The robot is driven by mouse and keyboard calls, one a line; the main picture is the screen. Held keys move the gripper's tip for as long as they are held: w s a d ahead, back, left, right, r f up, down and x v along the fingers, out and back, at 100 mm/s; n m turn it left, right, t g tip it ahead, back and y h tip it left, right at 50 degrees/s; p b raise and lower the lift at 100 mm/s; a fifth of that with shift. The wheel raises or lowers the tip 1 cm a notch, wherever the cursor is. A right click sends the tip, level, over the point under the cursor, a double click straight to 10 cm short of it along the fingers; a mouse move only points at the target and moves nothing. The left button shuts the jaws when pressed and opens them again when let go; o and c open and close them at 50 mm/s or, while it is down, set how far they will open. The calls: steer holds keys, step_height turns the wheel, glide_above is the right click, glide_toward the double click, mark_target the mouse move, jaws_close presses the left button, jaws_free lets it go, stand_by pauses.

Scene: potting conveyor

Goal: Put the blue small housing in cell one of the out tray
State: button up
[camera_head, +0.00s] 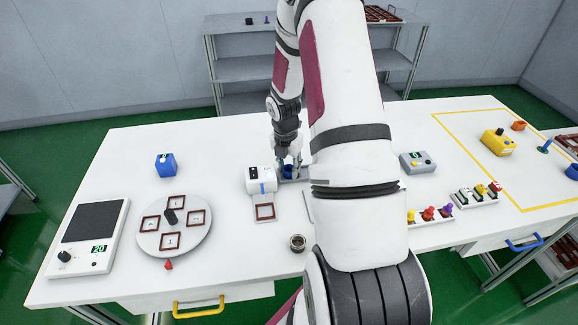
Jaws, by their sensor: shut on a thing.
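My gripper (289,160) points down over the middle of the white table, behind a white machine. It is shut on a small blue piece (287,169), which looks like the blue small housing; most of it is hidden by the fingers. It is low, at a grey fixture (303,174), and I cannot tell whether it touches it. My own arm covers much of the middle. I cannot make out which thing is the out tray; a dark red-brown tray (567,141) shows partly at the right edge.
A white machine (261,180) stands close left of my gripper. A blue box (165,165), a turntable (173,229) with several square frames and a scale (90,236) are at left. A grey box (417,162), racks of coloured pegs (428,214) and a yellow box (499,142) are at right.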

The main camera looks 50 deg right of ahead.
steer(key=shift+f, duration=0.25)
steer(key=shift+s+f, duration=0.1)
steer(key=o, duration=0.9)
steer(key=shift+f, duration=0.1)
steer(key=shift+c, duration=0.2)
